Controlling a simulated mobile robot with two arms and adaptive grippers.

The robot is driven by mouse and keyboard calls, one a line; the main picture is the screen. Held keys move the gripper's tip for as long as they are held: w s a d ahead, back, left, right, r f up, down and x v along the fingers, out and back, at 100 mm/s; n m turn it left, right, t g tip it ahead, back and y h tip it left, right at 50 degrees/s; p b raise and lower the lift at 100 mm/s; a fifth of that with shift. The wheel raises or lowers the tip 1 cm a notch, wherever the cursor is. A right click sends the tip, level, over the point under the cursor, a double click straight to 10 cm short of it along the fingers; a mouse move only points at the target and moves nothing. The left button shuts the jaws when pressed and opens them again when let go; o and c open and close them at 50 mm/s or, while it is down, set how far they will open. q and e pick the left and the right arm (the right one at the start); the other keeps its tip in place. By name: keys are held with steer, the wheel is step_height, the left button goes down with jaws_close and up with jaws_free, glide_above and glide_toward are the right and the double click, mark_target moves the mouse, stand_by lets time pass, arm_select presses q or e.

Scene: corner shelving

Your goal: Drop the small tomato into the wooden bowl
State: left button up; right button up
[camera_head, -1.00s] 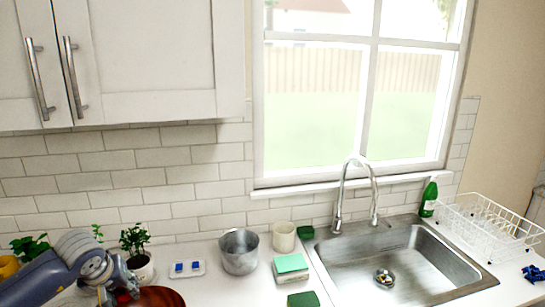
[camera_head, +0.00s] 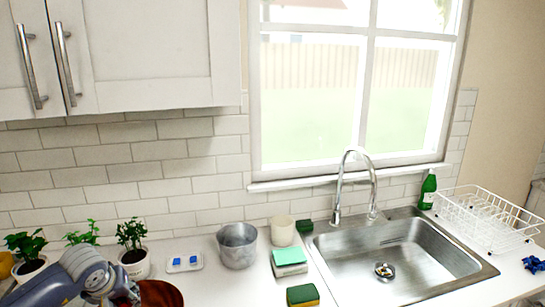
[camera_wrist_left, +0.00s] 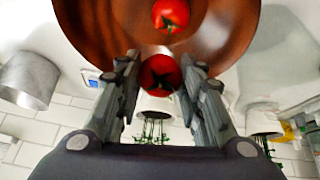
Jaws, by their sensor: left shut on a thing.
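The wooden bowl (camera_wrist_left: 90,30) is reddish brown and fills the top of the left wrist view. In the head view the wooden bowl (camera_head: 161,293) shows at the bottom edge, partly hidden by my left gripper (camera_head: 122,291). My left gripper (camera_wrist_left: 160,76) is shut on a small red tomato (camera_wrist_left: 159,74), which lies between its fingertips and overlaps the near part of the bowl in the picture. Another red tomato (camera_wrist_left: 171,14) shows inside the bowl. My right gripper is in neither view.
Potted plants (camera_head: 132,249) stand behind my left arm. A white tray with blue pieces (camera_head: 184,262), a metal pot (camera_head: 237,245), a cream cup (camera_head: 282,230) and sponges (camera_head: 289,262) stand to the right. Further right are the sink (camera_head: 400,265) and a dish rack (camera_head: 487,216).

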arm_select(q)
steer(key=o, duration=0.9)
steer(key=shift+o, duration=0.7)
steer(key=v, duration=1.2)
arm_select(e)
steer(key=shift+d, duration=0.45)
arm_select(q)
steer(key=shift+s, duration=0.1)
